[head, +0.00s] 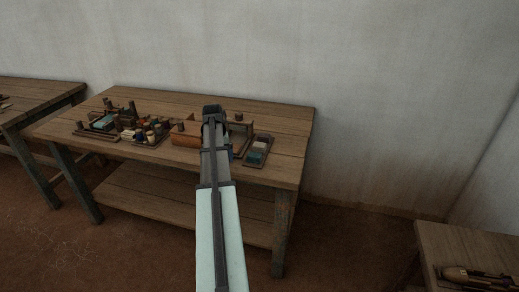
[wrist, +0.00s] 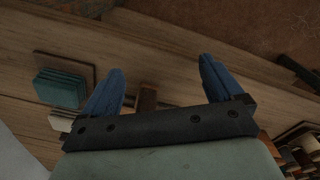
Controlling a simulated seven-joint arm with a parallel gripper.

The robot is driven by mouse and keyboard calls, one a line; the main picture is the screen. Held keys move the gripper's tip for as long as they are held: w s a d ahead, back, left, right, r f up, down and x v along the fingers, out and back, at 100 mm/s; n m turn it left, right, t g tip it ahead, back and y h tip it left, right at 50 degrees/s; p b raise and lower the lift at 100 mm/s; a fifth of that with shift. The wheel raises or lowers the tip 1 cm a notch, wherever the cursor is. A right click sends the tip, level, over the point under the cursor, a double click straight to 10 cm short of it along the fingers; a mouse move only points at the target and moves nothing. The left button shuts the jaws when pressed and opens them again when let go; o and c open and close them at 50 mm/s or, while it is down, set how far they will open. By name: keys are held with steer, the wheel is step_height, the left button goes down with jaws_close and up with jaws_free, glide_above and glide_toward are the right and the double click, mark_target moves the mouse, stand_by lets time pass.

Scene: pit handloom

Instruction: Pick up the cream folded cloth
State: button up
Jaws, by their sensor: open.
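A pale folded cloth, probably the cream one (head: 260,145), lies on a small dark tray (head: 248,163) near the table's right end, behind a teal folded cloth (head: 254,157). In the wrist view a cream edge (wrist: 60,122) shows at the left, partly cut off by my gripper's body, beside the stacked teal cloth (wrist: 58,88). My gripper (wrist: 161,72) is open, its two blue fingers wide apart with no cloth between them. It is over the table, to the left of the cloth tray in the head view, where my arm hides most of it.
The wooden table (head: 290,120) also holds a brown wooden box (head: 185,139) left of my arm and several small spools (head: 150,135) further left. A wooden post or block (wrist: 147,100) shows between my fingers. The table's right end is bare.

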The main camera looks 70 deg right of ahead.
mark_target(259, 148)
steer(key=d, duration=0.2)
steer(key=d+m, duration=0.1)
steer(key=d+r+m+y, duration=0.1)
steer(key=d, duration=0.1)
steer(key=shift+w+d+t, duration=0.15)
steer(key=shift+d+t, duration=0.2)
steer(key=shift+t, duration=0.05)
steer(key=shift+s+d+r+m, duration=0.25)
steer(key=shift+s+d+r, duration=0.1)
steer(key=shift+d+r, duration=0.15)
steer(key=shift+s+d+r+m, duration=0.25)
steer(key=shift+s+d+r, duration=0.1)
steer(key=shift+d, duration=0.25)
steer(key=s+d+r+m, duration=0.3)
steer(key=s+d+r, duration=0.4)
steer(key=s+r, duration=0.4)
steer(key=shift+g+h, duration=0.3)
steer(key=shift+h, duration=0.1)
steer(key=f, duration=1.5)
steer(key=shift+s+a, duration=0.2)
steer(key=shift+s, duration=0.1)
steer(key=shift+c, duration=0.3)
steer(key=c, duration=1.1)
